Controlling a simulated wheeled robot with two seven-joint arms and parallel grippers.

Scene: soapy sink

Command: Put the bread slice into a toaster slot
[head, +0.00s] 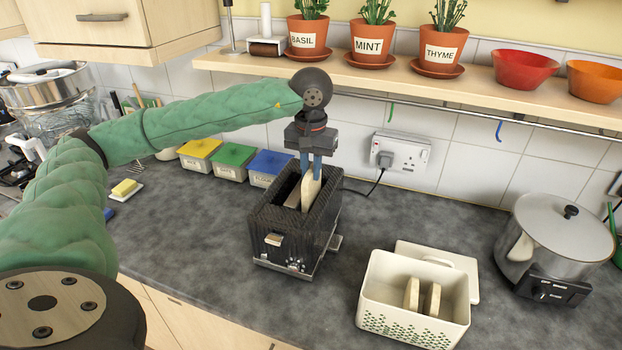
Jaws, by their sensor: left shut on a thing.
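A black toaster (290,236) stands on the counter in the middle of the head view, with its slots facing up. My left gripper (311,168) is directly above it, pointing down, with its blue fingers shut on a bread slice (309,193). The slice is upright and its lower part is inside or right at the right-hand slot; the toaster's rim hides its bottom edge. The left-hand slot shows a pale, flat surface inside, and I cannot tell what it is. My right gripper is not in view.
A white bread bin (384,318) with more slices (431,298) stands at front right, its lid behind it. A steel pot (555,243) on a hob is far right. Coloured containers (233,160) line the wall. A shelf (400,82) with potted herbs overhangs behind the toaster.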

